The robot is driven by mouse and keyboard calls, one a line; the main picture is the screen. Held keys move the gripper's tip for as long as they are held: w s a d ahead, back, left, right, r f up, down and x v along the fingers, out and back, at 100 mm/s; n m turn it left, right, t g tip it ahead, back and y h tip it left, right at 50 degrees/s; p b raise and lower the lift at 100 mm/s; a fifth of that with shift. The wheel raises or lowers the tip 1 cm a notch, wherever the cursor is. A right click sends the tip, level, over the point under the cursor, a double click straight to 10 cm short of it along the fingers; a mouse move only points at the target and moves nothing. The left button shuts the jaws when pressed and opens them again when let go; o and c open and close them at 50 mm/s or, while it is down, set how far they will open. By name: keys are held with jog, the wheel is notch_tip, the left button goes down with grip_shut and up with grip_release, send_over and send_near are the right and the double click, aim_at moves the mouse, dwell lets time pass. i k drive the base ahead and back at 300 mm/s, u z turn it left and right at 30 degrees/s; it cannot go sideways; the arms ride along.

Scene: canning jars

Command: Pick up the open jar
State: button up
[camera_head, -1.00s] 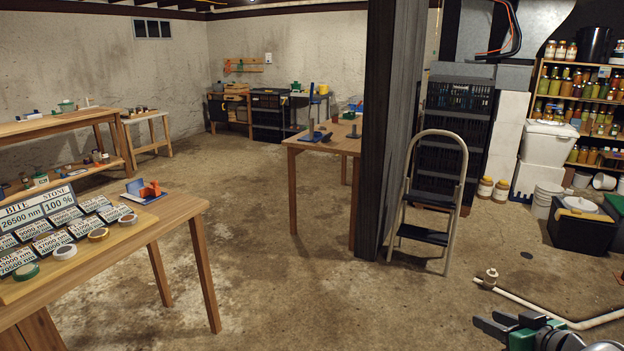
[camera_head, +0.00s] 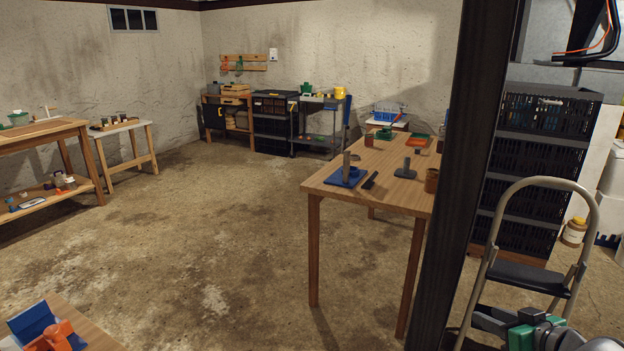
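No open jar can be made out in the current view. A jar with yellowish contents (camera_head: 574,231) stands on the floor at the right, beside the stack of black crates. It is partly hidden, and I cannot tell whether it has a lid. Small brown cup-like containers (camera_head: 432,181) stand on the middle wooden table, too small to identify. My gripper (camera_head: 492,321) shows at the lower right, in front of the step ladder and apart from the jar. Its fingers are partly out of view, so its opening is unclear.
A dark post (camera_head: 465,170) stands in front of the wooden table (camera_head: 335,190). A step ladder (camera_head: 530,275) and black crates (camera_head: 535,170) are on the right. A bench (camera_head: 40,132) is at the left and a table corner (camera_head: 85,325) at lower left. The middle floor is clear.

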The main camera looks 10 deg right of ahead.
aim_at(369, 138)
jog(key=u, duration=0.05)
jog(key=i, duration=2.7)
jog(key=u, duration=0.6)
jog(key=i, duration=3.25)
jog(key=z, duration=3.6)
jog(key=i, duration=1.4)
jog(key=u, duration=1.45)
